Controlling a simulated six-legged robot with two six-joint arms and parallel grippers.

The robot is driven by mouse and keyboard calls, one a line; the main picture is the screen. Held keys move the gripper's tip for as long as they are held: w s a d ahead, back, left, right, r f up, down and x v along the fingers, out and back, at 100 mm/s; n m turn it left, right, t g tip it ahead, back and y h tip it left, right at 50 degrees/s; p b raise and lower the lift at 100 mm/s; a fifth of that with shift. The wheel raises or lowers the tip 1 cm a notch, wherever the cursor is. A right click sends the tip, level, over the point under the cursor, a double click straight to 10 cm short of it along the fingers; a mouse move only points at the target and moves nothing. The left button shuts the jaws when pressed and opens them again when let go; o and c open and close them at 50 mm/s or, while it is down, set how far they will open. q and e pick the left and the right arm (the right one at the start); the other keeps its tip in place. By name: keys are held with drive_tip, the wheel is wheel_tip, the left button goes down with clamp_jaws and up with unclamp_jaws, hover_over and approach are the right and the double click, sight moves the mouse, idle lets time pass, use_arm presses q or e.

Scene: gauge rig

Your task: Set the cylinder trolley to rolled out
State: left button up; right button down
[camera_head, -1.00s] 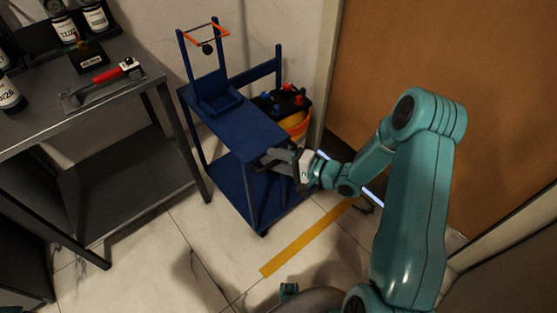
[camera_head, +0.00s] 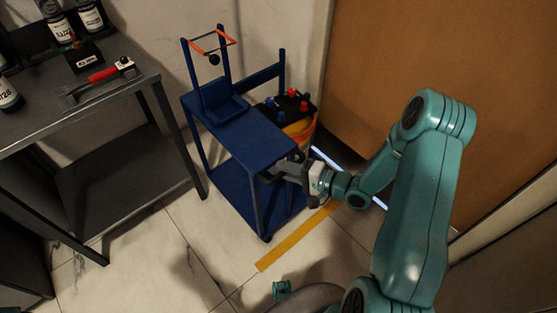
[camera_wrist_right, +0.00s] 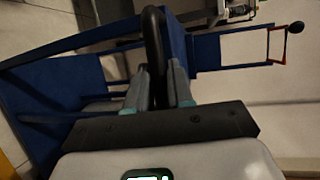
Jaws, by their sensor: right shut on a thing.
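The blue cylinder trolley (camera_head: 240,140) stands on the tiled floor against the wall, right of the grey bench. It has a top deck, a lower shelf and a back frame with an orange retainer (camera_head: 213,42) and a dark ball. My right gripper (camera_head: 285,167) is at the trolley's front right edge. In the right wrist view, its fingers (camera_wrist_right: 157,88) are shut on a black bar-like handle (camera_wrist_right: 154,45), with the blue trolley (camera_wrist_right: 60,85) beyond. The trolley's far side is partly hidden. My left gripper is not in view.
A grey bench (camera_head: 100,105) with a red-handled tool (camera_head: 103,74) and bottles stands at the left. A yellow floor stripe (camera_head: 290,243) and open tiles lie in front. A brown door (camera_head: 400,50) is at the right.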

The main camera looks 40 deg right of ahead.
drive_tip(key=s, duration=0.3)
drive_tip(key=shift+d, duration=0.15)
drive_tip(key=c, duration=1.1)
unclamp_jaws()
drive_tip(key=p+v, duration=0.3)
drive_tip(key=v, duration=1.3)
drive_tip(key=shift+d, duration=0.1)
